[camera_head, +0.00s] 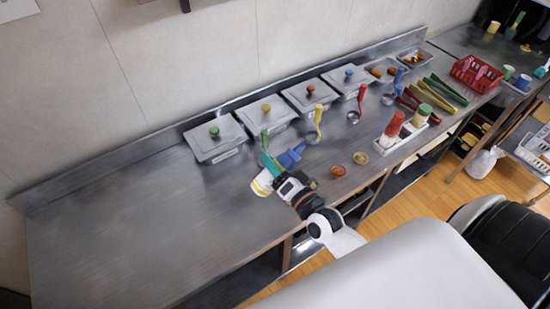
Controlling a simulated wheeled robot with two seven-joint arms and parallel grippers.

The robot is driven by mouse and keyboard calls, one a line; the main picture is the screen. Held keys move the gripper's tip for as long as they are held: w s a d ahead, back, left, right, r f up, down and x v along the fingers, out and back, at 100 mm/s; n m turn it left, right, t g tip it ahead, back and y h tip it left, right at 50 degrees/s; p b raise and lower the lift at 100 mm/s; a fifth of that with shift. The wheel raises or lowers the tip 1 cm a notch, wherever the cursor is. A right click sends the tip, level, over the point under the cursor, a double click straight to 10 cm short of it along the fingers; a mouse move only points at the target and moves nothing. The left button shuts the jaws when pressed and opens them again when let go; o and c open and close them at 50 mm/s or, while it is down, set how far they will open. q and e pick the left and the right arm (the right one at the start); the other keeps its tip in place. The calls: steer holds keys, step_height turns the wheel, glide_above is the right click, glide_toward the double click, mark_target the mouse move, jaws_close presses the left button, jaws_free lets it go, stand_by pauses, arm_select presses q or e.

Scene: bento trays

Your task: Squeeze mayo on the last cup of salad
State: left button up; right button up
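My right gripper (277,172) is over the steel counter, left of the small cups. Blue and teal parts show at its tip. A white and yellow object (261,184) is against its left side; it may be a bottle, but I cannot tell whether the fingers close on it. Two small round cups stand near the front edge: one orange-red (337,170), one yellowish (360,158). Their contents are too small to make out. A red-topped bottle (394,125) and a green-topped bottle (422,115) stand in a white holder. My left gripper is out of view.
Several lidded steel containers (213,143) line the back wall, with coloured ladles (317,119) before them. Long green and red utensils (436,95) and a red basket (476,74) are at the right. The counter's left half (130,225) is clear.

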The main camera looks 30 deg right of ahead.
steer(key=shift+r+n, duration=0.25)
steer(key=shift+n, duration=0.35)
steer(key=n+p, duration=0.1)
steer(key=n, duration=0.1)
steer(key=r+n+p, duration=0.1)
steer(key=n+p, duration=0.1)
steer(key=n, duration=0.1)
steer(key=n+p, duration=0.2)
steer(key=shift+r+n+g, duration=0.3)
steer(key=shift+r, duration=0.05)
steer(key=shift+f+n, duration=0.25)
steer(key=shift+n, duration=0.85)
arm_select(q)
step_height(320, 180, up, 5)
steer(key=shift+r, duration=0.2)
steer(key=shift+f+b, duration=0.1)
steer(key=shift+b, duration=0.2)
arm_select(e)
steer(key=shift+f, duration=0.1)
